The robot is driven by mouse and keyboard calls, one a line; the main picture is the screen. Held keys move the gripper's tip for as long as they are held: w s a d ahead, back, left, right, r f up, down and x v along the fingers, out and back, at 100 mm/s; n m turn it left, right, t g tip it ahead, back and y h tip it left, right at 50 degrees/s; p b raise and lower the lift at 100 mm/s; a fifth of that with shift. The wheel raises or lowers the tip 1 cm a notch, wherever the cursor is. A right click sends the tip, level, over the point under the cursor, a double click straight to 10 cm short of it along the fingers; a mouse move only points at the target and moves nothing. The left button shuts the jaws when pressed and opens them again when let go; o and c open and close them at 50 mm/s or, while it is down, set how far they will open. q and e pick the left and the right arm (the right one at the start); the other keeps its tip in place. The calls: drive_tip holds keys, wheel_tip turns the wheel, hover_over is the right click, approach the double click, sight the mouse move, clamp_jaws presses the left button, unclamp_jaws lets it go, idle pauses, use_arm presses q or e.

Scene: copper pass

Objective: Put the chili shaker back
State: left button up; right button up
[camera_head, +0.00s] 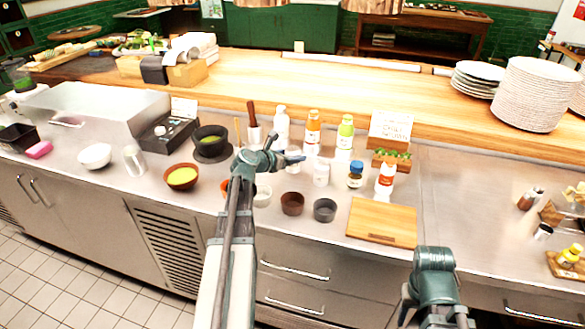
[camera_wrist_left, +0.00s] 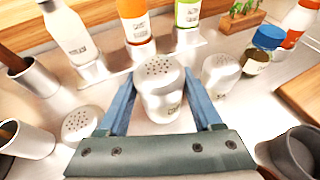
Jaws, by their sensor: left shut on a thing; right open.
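My left gripper (camera_head: 291,157) is over the steel counter, just in front of the row of bottles. In the left wrist view its blue fingers (camera_wrist_left: 160,101) are shut on a white shaker (camera_wrist_left: 158,88) with a perforated top. The shaker is upright. Its label is too small to read, so I cannot tell if it is the chili one. A similar shaker (camera_wrist_left: 220,72) stands just to its right, and another perforated lid (camera_wrist_left: 80,124) shows to its left. My right gripper (camera_head: 438,312) is low at the front right, open and empty.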

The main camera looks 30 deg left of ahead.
use_arm(q)
drive_tip(key=shift+f+b, duration=1.6)
drive_tip(key=shift+f, duration=0.2)
drive_tip(key=shift+f, duration=0.25)
drive_tip(key=o, duration=1.4)
drive_tip(key=shift+r, duration=0.1)
drive_tip(key=shift+o, duration=0.2)
drive_tip(key=shift+s+r, duration=0.25)
drive_tip(key=shift+r, duration=0.1)
drive_tip(key=p+v, duration=0.4)
drive_tip(key=v, duration=0.7)
drive_tip(key=shift+s+p, duration=0.15)
drive_tip(key=shift+p, duration=0.15)
